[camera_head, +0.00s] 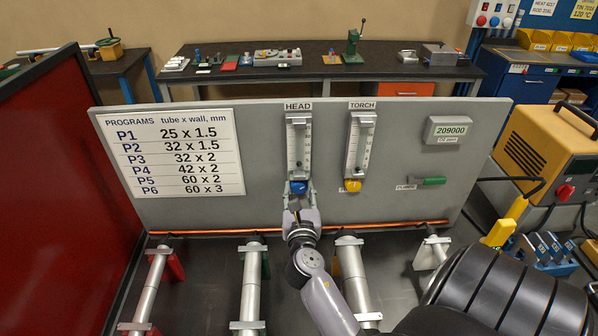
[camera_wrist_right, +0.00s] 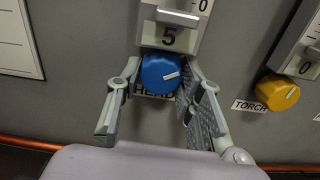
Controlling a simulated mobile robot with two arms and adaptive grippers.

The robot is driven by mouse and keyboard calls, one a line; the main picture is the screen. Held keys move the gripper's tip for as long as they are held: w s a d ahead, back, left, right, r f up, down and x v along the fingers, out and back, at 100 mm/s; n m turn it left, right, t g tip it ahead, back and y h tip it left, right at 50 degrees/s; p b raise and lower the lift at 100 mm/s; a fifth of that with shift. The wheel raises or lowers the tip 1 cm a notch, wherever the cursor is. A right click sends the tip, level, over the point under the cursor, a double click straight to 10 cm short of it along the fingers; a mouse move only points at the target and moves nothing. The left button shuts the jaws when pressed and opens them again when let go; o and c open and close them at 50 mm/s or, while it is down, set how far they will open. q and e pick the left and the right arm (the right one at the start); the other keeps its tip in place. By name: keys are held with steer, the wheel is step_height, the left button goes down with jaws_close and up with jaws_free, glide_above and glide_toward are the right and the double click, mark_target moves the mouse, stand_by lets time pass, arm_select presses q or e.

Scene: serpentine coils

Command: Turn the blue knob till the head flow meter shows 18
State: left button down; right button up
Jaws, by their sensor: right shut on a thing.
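The blue knob (camera_head: 299,187) sits on the grey panel below the HEAD flow meter (camera_head: 299,145), a clear upright tube with a scale. In the right wrist view the blue knob (camera_wrist_right: 160,74) has a white pointer line aimed right and slightly up. A "5" mark shows just above it. My right gripper (camera_head: 299,195) reaches up to the knob, with one finger on each side. In the wrist view the right gripper (camera_wrist_right: 160,82) is shut on the knob. The meter's reading is too small to tell. My left gripper is not in view.
The TORCH flow meter (camera_head: 360,145) with its yellow knob (camera_head: 352,185) stands right of the HEAD meter. A green PURGE handle (camera_head: 432,181) is farther right, below a counter display (camera_head: 448,130). A copper tube (camera_head: 220,233) runs along the panel's foot. A red wall (camera_head: 60,200) stands left.

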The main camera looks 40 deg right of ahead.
steer(key=m+b, duration=0.1)
steer(key=m, duration=0.2)
steer(key=shift+m, duration=0.4)
steer(key=shift+r+m, duration=0.1)
steer(key=shift+m, duration=0.6)
